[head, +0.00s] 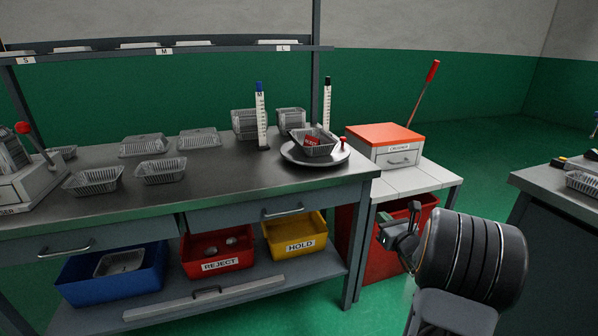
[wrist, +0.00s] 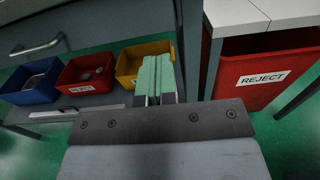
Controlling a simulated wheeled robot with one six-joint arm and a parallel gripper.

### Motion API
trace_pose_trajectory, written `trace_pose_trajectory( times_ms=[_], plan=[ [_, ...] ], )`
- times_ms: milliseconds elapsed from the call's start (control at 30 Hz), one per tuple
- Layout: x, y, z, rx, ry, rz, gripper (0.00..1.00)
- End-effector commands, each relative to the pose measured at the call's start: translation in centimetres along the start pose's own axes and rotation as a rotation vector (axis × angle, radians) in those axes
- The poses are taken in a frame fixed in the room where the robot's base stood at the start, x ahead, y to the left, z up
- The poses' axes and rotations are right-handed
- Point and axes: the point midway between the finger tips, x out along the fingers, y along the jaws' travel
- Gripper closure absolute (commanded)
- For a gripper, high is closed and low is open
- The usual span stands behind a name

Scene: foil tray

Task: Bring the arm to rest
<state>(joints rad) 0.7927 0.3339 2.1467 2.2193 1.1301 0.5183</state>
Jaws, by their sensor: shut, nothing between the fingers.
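My gripper (head: 395,234) shows at the right in the head view, in front of the white side table and its red bin. It is held out in free air, apart from the workbench. In the wrist view my gripper (wrist: 157,78) has its two pale green fingers together, with nothing between them. The fingertips overlap the yellow HOLD bin (wrist: 128,68) in that picture, but they do not appear to touch it. My arm's dark wrist part hides some of the floor and the side table's legs.
The workbench (head: 215,175) holds several foil trays and a round plate (head: 330,159) with a tray on it. Blue (head: 75,280), red REJECT (head: 200,262) and yellow bins stand on its lower shelf. A larger red REJECT bin (wrist: 260,75) is under the side table (head: 430,174). Another bench is at right.

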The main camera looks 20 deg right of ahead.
Motion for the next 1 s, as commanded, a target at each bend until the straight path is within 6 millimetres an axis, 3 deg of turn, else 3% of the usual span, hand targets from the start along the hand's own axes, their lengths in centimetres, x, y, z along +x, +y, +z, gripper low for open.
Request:
trace_pose_trajectory(
  times_ms=[133,233,367,433,500,600,767,900,1000],
  plan=[
    [0.2,1.3,1.1,-0.031,0.012,0.042,1.00],
    [0.5,4.7,3.6,-0.120,0.042,0.153,1.00],
    [0.0,12.4,8.4,-0.354,0.107,0.418,1.00],
    [-1.4,17.4,11.2,-0.537,0.139,0.607,1.00],
    [-3.5,21.8,13.5,-0.742,0.163,0.799,1.00],
    [-7.3,26.2,16.3,-1.049,0.174,1.055,1.00],
    [-13.2,29.3,20.2,-1.552,0.145,1.405,1.00],
    [-16.6,29.1,23.5,-1.948,0.095,1.618,1.00],
    [-17.9,28.5,25.5,-2.179,0.059,1.717,1.00]
  ],
)
